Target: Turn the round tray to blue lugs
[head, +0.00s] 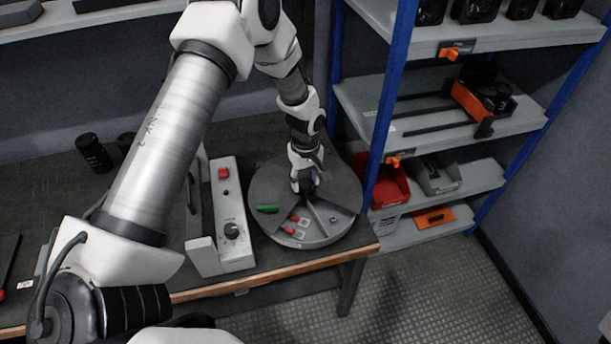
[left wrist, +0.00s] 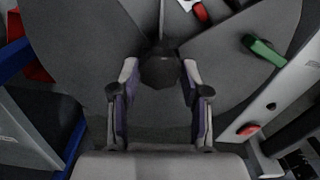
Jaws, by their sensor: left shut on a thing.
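The round grey tray (head: 268,185) lies on the bench near its right end, with thin walls dividing it into sections. Its front part shows red lugs (head: 289,230) and a green piece (head: 267,209). No blue lugs show. My left gripper (head: 305,189) reaches down over the tray's middle. In the left wrist view its fingers stand on both sides of a dark central knob (left wrist: 158,70) and are shut on it. A red lug (left wrist: 200,12) and the green piece (left wrist: 264,50) also show there. My right gripper is not in view.
A grey control box (head: 231,225) with a red button and a dial stands close left of the tray. A blue-posted shelf rack (head: 384,110) with a red bin (head: 388,186) stands close right. Dark cylinders (head: 94,153) stand on the bench at the back left.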

